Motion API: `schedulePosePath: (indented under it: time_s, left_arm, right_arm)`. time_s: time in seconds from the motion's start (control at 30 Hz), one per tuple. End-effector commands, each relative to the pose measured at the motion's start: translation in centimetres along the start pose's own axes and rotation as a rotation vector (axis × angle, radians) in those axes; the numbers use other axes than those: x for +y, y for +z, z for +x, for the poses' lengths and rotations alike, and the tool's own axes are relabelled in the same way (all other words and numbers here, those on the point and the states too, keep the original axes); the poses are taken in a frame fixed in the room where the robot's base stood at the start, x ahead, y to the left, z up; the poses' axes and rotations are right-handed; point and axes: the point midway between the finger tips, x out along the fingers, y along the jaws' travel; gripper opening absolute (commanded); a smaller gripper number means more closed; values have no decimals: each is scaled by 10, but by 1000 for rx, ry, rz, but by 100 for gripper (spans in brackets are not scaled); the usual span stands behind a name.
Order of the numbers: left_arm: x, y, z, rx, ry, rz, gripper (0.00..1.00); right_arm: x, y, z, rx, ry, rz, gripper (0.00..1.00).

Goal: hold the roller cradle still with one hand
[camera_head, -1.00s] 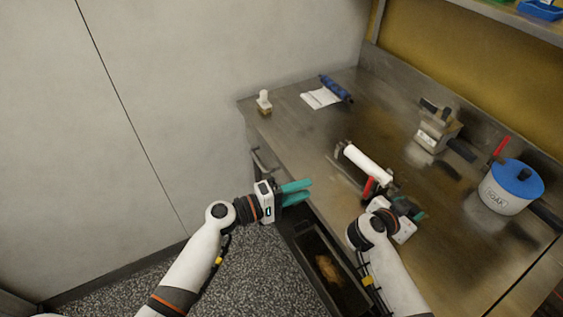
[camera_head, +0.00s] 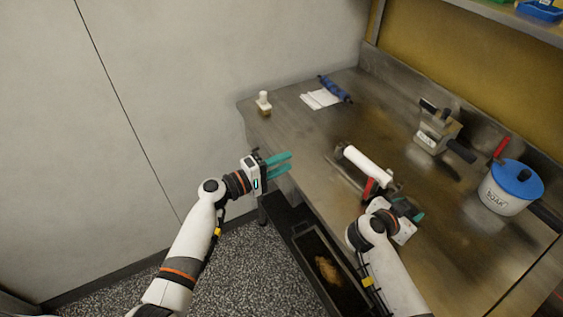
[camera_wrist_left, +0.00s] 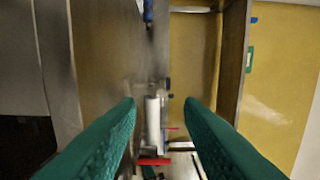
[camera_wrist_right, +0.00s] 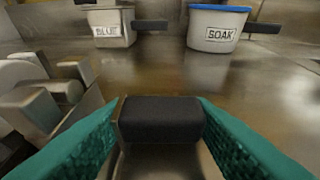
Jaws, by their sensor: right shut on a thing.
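The roller cradle (camera_head: 343,180) stands on the steel bench with a white roller (camera_head: 367,165) lying in it and a red part (camera_head: 369,188) at its near end. My right gripper (camera_head: 408,211) is at the cradle's near end. In the right wrist view its teal fingers are shut on a dark block-shaped grip (camera_wrist_right: 160,119), which seems to be part of the cradle. My left gripper (camera_head: 281,165) is open and empty, left of the cradle near the bench's front edge. The cradle and white roller (camera_wrist_left: 153,121) show between its fingers in the left wrist view.
A pot labelled SOAK (camera_head: 508,190) with a blue lid and a metal container (camera_head: 435,134) labelled BLUE stand toward the back. A blue roller (camera_head: 335,88) lies by white sheets (camera_head: 320,99) at the far end, near a small white-topped brush-like item (camera_head: 263,102). An open drawer or bin (camera_head: 322,262) is below.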

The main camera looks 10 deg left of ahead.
Motion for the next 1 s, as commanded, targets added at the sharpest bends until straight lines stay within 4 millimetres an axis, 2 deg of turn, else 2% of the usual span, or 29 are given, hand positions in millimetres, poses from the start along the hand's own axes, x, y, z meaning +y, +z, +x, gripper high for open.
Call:
schedulePosePath:
  time_s: [0.07,0.17,0.27,0.3,0.43,0.5,0.57,0.77,1.0]
  left_arm:
    - [0,0,0,0,0,0,34]
    - [1,-5,-1,7,2,2,19]
    - [3,-29,-4,40,8,9,3]
    - [3,-44,-6,58,9,10,0]
    - [2,-87,-11,115,5,8,0]
    - [0,-102,-12,136,2,3,0]
    - [0,-110,-9,145,0,0,0]
    - [-2,-115,21,147,-3,-1,0]
    - [-1,-123,73,146,-1,-1,0]
  right_arm:
    - [0,0,0,0,0,-1,11]
    - [0,0,0,0,0,-1,11]
    - [0,0,0,0,0,-1,11]
    - [0,0,0,0,0,-1,11]
    - [0,0,0,1,0,-1,11]
    - [0,0,0,1,0,-1,11]
    - [0,0,0,0,0,-1,11]
    - [0,0,0,0,0,-1,11]
    - [0,0,0,0,0,-1,11]
